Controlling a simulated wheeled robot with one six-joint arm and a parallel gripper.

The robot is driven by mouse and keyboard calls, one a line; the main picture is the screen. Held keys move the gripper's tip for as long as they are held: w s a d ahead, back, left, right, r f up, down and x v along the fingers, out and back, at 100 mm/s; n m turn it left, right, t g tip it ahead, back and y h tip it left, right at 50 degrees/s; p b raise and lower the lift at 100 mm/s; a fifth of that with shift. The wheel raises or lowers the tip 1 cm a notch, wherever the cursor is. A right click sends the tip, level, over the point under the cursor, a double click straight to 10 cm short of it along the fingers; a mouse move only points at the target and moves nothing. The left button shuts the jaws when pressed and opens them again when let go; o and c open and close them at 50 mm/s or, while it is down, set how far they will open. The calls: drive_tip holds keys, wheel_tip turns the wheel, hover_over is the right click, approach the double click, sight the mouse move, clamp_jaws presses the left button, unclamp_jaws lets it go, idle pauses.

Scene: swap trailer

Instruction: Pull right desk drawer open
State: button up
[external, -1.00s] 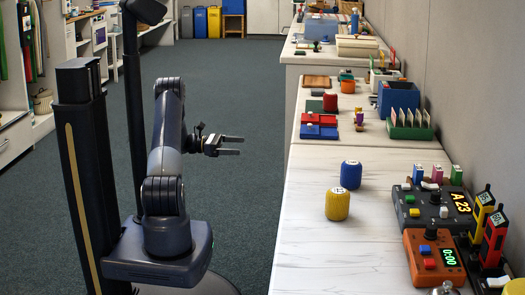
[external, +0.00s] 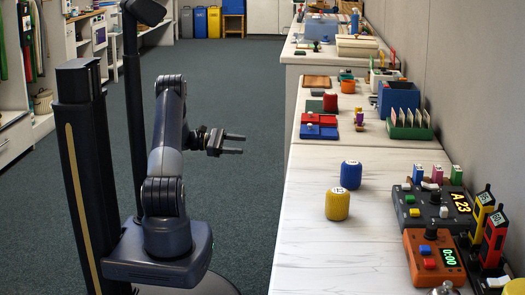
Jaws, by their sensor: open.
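My gripper (external: 234,143) is open and empty. It hangs over the floor to the left of the white desk (external: 318,243), with its fingers pointing right towards the desk edge and a gap between. The desk's top shows, but its front face and any drawers are hidden from this view.
On the desk top stand a blue cylinder (external: 350,174) and a yellow cylinder (external: 338,205). An orange device (external: 434,262) and a dark device (external: 436,211) with displays sit near the wall. Red and blue trays (external: 319,126) lie further back. The carpet (external: 258,80) left of the desk is clear.

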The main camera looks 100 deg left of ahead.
drive_tip(key=w+m, duration=0.2)
drive_tip(key=m, duration=0.2)
drive_tip(key=w+d+r+m+g+b, duration=0.1)
drive_tip(key=w+m, duration=0.2)
drive_tip(key=m, duration=0.1)
drive_tip(key=w+d+m, duration=0.1)
drive_tip(key=w+m, duration=0.1)
drive_tip(key=m, duration=0.2)
drive_tip(key=shift+w+r+g, duration=0.2)
drive_tip(key=shift+r+g, duration=0.1)
drive_tip(key=shift+r, duration=0.05)
drive_tip(key=c, duration=0.5)
drive_tip(key=shift+o, duration=0.2)
drive_tip(key=w+f+m+b, duration=0.2)
drive_tip(key=w+b, duration=0.1)
drive_tip(key=w, duration=0.8)
drive_tip(key=shift+w, duration=0.2)
drive_tip(key=shift+d, duration=0.1)
drive_tip(key=shift+c, duration=0.4)
clamp_jaws()
